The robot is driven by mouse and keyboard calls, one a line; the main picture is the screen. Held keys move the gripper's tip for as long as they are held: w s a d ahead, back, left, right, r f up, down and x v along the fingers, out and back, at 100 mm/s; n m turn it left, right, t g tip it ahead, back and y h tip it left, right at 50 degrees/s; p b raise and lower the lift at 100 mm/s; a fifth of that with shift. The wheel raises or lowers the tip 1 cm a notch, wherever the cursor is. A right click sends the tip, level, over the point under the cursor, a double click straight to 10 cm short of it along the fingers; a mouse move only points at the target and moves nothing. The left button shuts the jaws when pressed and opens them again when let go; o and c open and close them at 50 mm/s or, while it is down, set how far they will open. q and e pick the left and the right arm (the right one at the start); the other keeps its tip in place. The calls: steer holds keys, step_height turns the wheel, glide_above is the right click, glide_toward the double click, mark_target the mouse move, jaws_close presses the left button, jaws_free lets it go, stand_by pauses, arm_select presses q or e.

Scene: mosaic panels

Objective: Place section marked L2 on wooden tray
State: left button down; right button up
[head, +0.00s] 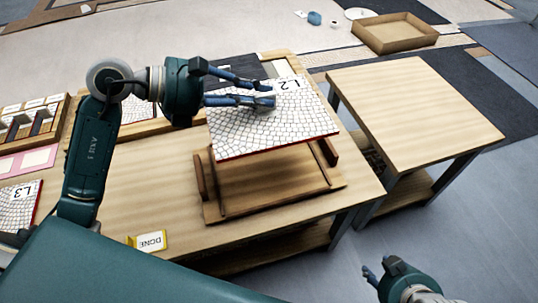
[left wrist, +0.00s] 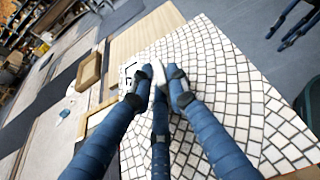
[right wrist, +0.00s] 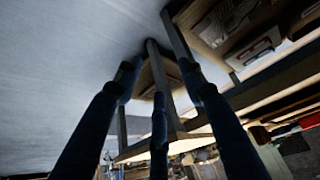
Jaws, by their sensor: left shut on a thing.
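The section marked L2 (head: 300,120) is a pale cobbled mosaic panel with a red edge. My left gripper (head: 268,95) is shut on it near its label end, and the panel also fills much of the left wrist view (left wrist: 230,95). The panel is held over the wooden tray (head: 265,205), a slatted tray with raised side rails on the table. The panel hides the tray's far part, and I cannot tell whether they touch. My right gripper (head: 372,275) is open and empty, low beyond the table's front right; its spread fingers show in the right wrist view (right wrist: 160,85).
A panel marked L3 (head: 20,207) lies at the left of the table (head: 130,195). A yellow-edged DONE sign (head: 150,241) stands near the front. A bare side table (head: 415,110) stands at right. An empty wooden box (head: 395,35) lies on the floor behind.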

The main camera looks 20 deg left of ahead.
steer(key=w+a+r+t+y+b, duration=0.1)
steer(key=w+a+r+t+b, duration=0.15)
steer(key=w+r+t, duration=0.45)
arm_select(q)
step_height(320, 180, down, 17)
steer(key=shift+f+b, duration=0.2)
steer(key=shift+b, duration=0.8)
steer(key=shift+f, duration=0.15)
arm_select(e)
steer(key=w+a+r+t+y, duration=0.1)
steer(key=w+a+r+t, duration=0.1)
steer(key=w+r, duration=0.2)
steer(key=w+a+r+t+y, duration=0.1)
steer(key=w+a+r+t, duration=0.1)
steer(key=r, duration=0.7)
steer(key=shift+w+r+n+t+y, duration=0.3)
steer(key=shift+w+r+t+y, duration=0.1)
steer(key=shift+w+t, duration=0.4)
steer(key=shift+w, duration=0.1)
arm_select(q)
steer(key=shift+f, duration=0.1)
arm_select(e)
steer(key=shift+a+r, duration=0.1)
steer(key=shift+r, duration=0.25)
steer(key=shift+r, duration=0.1)
